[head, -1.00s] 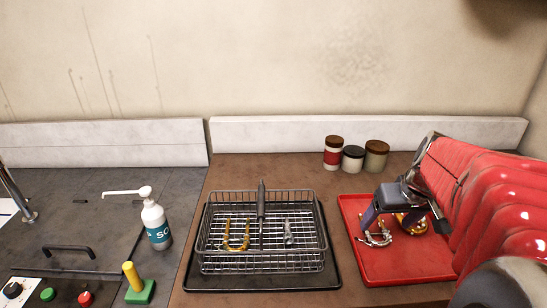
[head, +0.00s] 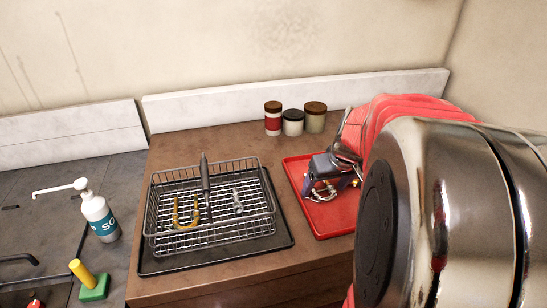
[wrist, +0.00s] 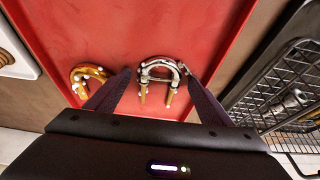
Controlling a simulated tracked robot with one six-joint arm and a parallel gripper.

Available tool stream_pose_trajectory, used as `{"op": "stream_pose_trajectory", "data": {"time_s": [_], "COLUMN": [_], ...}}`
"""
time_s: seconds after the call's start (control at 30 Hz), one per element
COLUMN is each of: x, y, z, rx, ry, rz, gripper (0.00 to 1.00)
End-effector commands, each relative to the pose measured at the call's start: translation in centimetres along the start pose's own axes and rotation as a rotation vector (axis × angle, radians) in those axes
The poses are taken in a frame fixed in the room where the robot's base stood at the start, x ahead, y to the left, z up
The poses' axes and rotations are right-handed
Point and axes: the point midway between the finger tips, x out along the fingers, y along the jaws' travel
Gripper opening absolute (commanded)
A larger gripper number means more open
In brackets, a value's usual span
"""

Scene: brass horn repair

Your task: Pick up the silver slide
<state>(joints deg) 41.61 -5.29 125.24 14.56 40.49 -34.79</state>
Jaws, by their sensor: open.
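The silver slide (wrist: 158,62) is a U-shaped tube with gold-coloured leg ends. It lies on the red tray (wrist: 215,20), its curved end away from my gripper in the wrist view. My gripper (wrist: 157,73) is open, with one dark finger on each side of the slide and space between. Whether the fingers are level with the slide is hard to tell. In the head view the slide (head: 318,195) shows below my gripper (head: 331,184), partly hidden by it.
A gold U-shaped slide (wrist: 78,74) lies just left of my gripper's left finger. Several jars (head: 293,123) stand behind the red tray.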

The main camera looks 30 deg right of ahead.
Motion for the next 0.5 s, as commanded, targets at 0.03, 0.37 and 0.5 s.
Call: {"op": "stream_pose_trajectory", "data": {"time_s": [0.03, 0.37, 0.5], "x": [0.00, -0.05, -0.06], "y": [-0.01, -0.03, -0.03], "z": [-0.01, -0.04, -0.05], "rx": [0.000, 0.000, 0.000], "ry": [0.000, 0.001, 0.001], "rz": [0.000, 0.000, 0.000], "gripper": [0.75, 0.75, 0.72]}}
